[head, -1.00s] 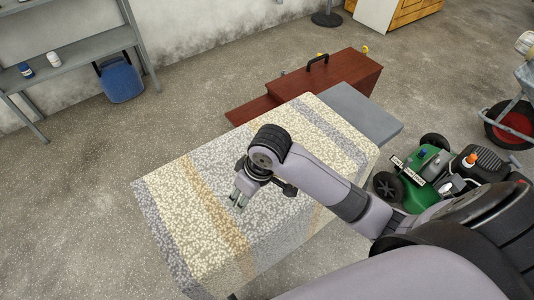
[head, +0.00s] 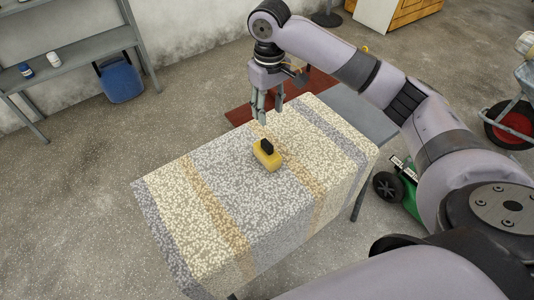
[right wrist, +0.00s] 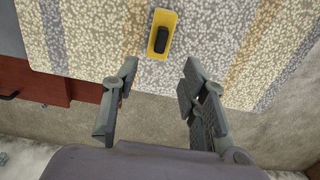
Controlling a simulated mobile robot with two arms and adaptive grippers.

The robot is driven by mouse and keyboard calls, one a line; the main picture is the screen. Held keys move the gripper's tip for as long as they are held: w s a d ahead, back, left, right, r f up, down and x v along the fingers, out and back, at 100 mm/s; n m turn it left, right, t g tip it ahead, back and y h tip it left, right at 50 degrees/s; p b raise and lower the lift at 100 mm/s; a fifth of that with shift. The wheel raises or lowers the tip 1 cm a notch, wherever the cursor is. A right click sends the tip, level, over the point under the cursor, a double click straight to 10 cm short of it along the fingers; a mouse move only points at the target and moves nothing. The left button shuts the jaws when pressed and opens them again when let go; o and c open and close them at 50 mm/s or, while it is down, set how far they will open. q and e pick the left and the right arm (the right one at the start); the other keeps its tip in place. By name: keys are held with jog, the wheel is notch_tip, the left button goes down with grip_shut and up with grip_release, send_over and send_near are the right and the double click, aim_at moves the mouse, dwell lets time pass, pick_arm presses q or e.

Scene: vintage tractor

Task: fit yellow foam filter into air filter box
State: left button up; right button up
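A small yellow piece (head: 264,160) with a black block (head: 266,146) on or in it sits on the patterned cloth of the table. In the right wrist view the yellow piece (right wrist: 151,46) surrounds the black block (right wrist: 162,39). I cannot tell whether the yellow piece is the foam filter or the filter box. My right gripper (head: 268,113) is above the table's far edge, behind and apart from the yellow piece. In the right wrist view my right gripper (right wrist: 160,75) has its fingers wide apart and nothing between them. My left gripper is not in view.
The cloth-covered table (head: 220,220) is otherwise clear. A dark red box (head: 322,84) and a grey slab (head: 360,112) lie beyond it. A green machine (head: 409,197) stands at the right, partly hidden by my arm. A shelf (head: 80,65) is at the left.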

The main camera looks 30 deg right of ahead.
send_over(267, 143)
jog(key=f, duration=0.8)
jog(key=shift+s+d+f, duration=0.2)
jog(key=shift+w+a+f, duration=0.1)
jog(key=shift+f, duration=1.45)
jog(key=shift+w+a+f, duration=0.1)
jog(key=shift+f, duration=1.4)
grip_shut()
